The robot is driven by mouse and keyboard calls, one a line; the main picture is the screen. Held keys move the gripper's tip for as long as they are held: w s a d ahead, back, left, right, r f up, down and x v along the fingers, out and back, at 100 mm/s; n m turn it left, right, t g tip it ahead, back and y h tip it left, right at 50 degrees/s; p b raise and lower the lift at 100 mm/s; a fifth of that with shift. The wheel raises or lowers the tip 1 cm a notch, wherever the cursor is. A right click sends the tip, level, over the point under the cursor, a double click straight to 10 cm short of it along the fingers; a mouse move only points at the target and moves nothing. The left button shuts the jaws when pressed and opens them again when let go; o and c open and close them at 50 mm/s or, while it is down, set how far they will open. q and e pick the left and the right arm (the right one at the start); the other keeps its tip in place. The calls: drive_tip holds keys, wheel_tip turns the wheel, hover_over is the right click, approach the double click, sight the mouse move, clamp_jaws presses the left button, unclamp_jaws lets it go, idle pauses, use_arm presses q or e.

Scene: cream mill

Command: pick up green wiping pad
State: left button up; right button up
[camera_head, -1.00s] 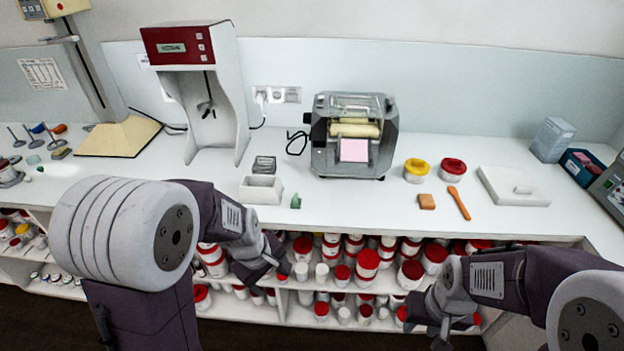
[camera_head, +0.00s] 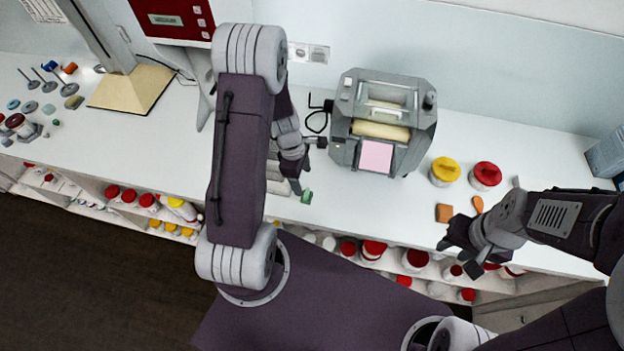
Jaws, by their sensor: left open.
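A small green piece (camera_head: 306,196), which looks like the green wiping pad, lies on the white counter near its front edge, left of centre. My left gripper (camera_head: 309,166) is open, with its fingers spread just above and behind the green piece in the picture. Nothing shows between its fingers, and I cannot tell its height over the counter. My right gripper (camera_head: 458,257) is at the front edge of the counter on the right. It looks open and empty, below an orange-brown block (camera_head: 444,212).
A grey roller mill (camera_head: 383,125) stands just right of my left gripper. My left arm partly hides a white box (camera_head: 277,186) and the red-and-white machine (camera_head: 172,20). Yellow (camera_head: 445,171) and red-lidded (camera_head: 485,176) tubs stand on the right. Shelves of jars lie below.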

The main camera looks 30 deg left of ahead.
sight(307, 192)
use_arm(q)
drive_tip(key=f, duration=0.2)
drive_tip(key=shift+s+d+f+b, duration=0.2)
drive_tip(key=shift+s+f+b, duration=0.1)
drive_tip(key=shift+s+b, duration=0.1)
drive_tip(key=shift+w+f, duration=0.2)
drive_tip(key=shift+f, duration=0.1)
drive_tip(key=f, duration=0.1)
drive_tip(key=f+b, duration=0.1)
drive_tip(key=d+f, duration=0.1)
drive_tip(key=f, duration=0.1)
drive_tip(key=shift+s+d, duration=0.1)
drive_tip(key=shift+s, duration=0.15)
drive_tip(key=shift+w+f+b, duration=0.1)
drive_tip(key=shift+f+b, duration=0.25)
drive_tip(key=shift+f, duration=0.05)
drive_tip(key=shift+w+f, duration=0.1)
drive_tip(key=shift+w, duration=0.15)
drive_tip(key=shift+s, duration=0.2)
drive_tip(key=c, duration=1.4)
drive_tip(key=shift+w, duration=0.1)
use_arm(e)
drive_tip(key=shift+s+f, duration=0.4)
drive_tip(key=shift+f, duration=0.45)
